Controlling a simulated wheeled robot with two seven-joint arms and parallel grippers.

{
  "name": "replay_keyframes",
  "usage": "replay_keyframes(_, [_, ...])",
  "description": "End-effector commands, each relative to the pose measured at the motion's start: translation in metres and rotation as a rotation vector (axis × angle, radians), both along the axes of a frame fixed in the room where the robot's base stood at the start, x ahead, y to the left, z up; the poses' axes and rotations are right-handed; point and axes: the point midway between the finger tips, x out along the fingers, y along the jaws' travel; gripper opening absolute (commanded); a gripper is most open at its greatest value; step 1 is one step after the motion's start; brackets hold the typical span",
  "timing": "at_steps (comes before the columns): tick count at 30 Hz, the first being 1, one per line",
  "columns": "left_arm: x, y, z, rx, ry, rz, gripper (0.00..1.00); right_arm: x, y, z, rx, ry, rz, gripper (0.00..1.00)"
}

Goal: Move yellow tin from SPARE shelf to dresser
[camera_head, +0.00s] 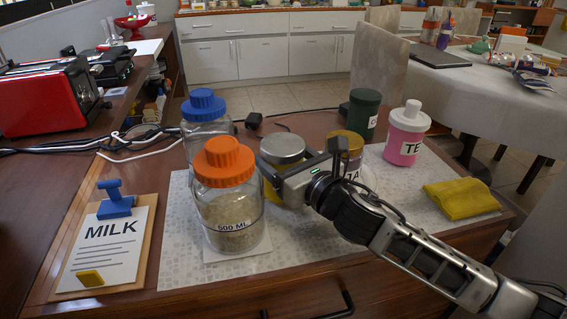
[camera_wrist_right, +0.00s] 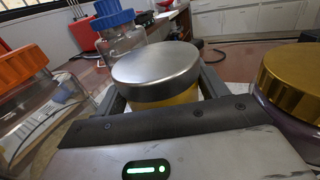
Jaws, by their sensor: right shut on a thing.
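The yellow tin (camera_head: 283,150) has a yellow body and a silver lid. It is in the middle of the head view, behind the orange-lidded jar. It also shows in the middle of the right wrist view (camera_wrist_right: 157,72), upright between the two fingers. My right gripper (camera_head: 292,168) is shut on the tin; it also shows in the right wrist view (camera_wrist_right: 160,97). The tin's lower part is hidden by the gripper and jar, so I cannot tell whether its base touches the patterned mat (camera_head: 300,262). My left gripper is not in view.
An orange-lidded jar (camera_head: 228,205) and a blue-lidded jar (camera_head: 205,125) stand left of the tin. A gold-lidded jar (camera_wrist_right: 296,75) stands close at right. Behind are a green container (camera_head: 363,112) and pink bottle (camera_head: 405,140). A yellow cloth (camera_head: 461,199) and MILK board (camera_head: 105,245) lie at the sides.

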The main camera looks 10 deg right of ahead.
Motion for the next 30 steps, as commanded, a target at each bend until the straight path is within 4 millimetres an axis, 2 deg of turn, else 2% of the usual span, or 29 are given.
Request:
replay_keyframes(2, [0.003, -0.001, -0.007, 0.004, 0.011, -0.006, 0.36, 0.000, 0.000, -0.002, 0.002, -0.006, 0.002, 0.40])
replay_keyframes(12, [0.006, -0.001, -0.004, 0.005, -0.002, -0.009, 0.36, 0.000, 0.000, -0.005, 0.000, -0.005, 0.002, 0.40])
replay_keyframes(13, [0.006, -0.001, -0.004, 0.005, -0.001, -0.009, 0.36, 0.000, 0.000, -0.006, 0.000, -0.003, 0.001, 0.77])
replay_keyframes(15, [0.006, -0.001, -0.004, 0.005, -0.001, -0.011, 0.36, 0.000, 0.000, -0.006, 0.000, -0.002, 0.001, 0.94])
replay_keyframes(23, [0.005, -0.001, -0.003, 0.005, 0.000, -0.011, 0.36, 0.000, 0.000, -0.005, 0.000, -0.002, 0.001, 0.94])
replay_keyframes(26, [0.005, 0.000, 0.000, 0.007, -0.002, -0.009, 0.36, 0.000, 0.000, 0.001, 0.001, -0.003, 0.001, 0.94])
replay_keyframes(30, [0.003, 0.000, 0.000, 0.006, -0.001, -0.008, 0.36, -0.020, -0.009, -0.003, -0.002, 0.000, 0.000, 0.94])
